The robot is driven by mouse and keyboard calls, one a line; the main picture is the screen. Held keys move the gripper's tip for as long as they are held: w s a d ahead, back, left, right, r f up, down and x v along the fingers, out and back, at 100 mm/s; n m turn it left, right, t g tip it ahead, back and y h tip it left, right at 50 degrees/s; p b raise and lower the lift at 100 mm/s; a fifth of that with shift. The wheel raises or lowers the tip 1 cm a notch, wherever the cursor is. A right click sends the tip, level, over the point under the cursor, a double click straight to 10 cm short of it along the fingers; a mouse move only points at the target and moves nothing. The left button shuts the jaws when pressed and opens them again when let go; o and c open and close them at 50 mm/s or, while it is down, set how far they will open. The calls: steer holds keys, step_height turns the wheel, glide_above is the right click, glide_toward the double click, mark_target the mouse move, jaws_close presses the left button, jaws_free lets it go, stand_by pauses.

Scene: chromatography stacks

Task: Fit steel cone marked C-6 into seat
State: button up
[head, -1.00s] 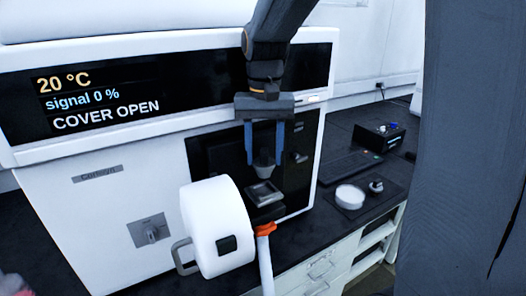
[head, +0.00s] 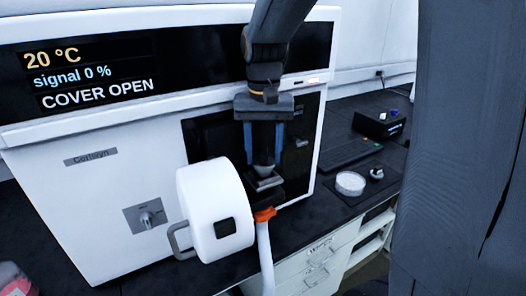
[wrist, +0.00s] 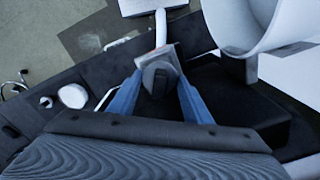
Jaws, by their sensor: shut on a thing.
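My gripper (head: 264,158) points down in front of the dark opening of the white instrument. Its two blue fingers are shut on a dark grey cone (head: 263,168), which also shows between the fingers in the wrist view (wrist: 156,76). No marking on it is readable. Directly below is a small square metal seat (head: 268,184), whose edge shows around the cone in the wrist view (wrist: 172,53). The cone's lower end overlaps the seat in the head view; I cannot tell whether they touch.
A white round cover (head: 207,205) with a handle stands open at the front left. An orange-topped white lever (head: 264,238) rises in front of the seat. A white dish (head: 350,184) and a small metal piece (head: 376,174) lie right. The instrument's display (head: 95,75) reads COVER OPEN.

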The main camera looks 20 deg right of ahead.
steer(key=shift+f, duration=0.35)
stand_by(0.3)
steer(key=o, duration=1.2)
steer(key=shift+o, duration=0.2)
steer(key=shift+r+b, duration=0.75)
steer(key=shift+r, duration=3.15)
